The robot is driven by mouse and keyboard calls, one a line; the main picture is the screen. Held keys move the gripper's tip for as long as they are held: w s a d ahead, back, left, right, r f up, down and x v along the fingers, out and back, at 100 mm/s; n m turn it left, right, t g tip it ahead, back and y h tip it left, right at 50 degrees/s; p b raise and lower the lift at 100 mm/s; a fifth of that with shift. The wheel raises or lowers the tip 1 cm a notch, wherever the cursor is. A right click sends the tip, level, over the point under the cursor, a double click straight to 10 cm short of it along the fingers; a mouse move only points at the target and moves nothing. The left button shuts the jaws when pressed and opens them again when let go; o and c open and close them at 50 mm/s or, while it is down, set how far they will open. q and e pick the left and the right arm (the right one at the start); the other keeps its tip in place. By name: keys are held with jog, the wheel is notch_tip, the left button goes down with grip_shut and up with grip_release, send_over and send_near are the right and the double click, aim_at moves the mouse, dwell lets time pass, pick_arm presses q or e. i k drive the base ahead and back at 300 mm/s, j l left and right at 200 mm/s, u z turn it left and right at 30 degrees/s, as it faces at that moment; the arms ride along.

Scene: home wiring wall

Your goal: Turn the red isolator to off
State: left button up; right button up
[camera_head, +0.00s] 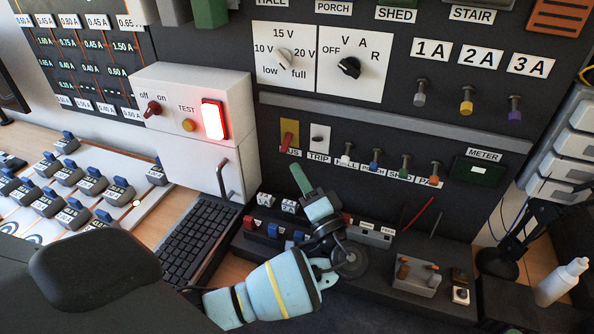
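A white box (201,84) on the left of the panel carries a red knob (153,108) under the labels "off" and "on". Its handle seems to lean toward the "on" side, but it is small. A red lever (287,143) on a yellow plate, its label partly hidden, is on the dark panel. My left gripper (303,180) is below that lever, right of the white box, pointing up toward the panel. It appears apart from both red controls. I cannot make out two separate fingertips or anything held. My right gripper is out of view.
A lit red lamp (213,119) and a yellow test button (188,125) are beside the red knob. A handle (224,180) sticks out below the box. A keyboard (195,242) lies below. Several toggles line the panel near my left gripper.

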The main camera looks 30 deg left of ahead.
aim_at(153, 108)
jog(key=k, duration=1.5)
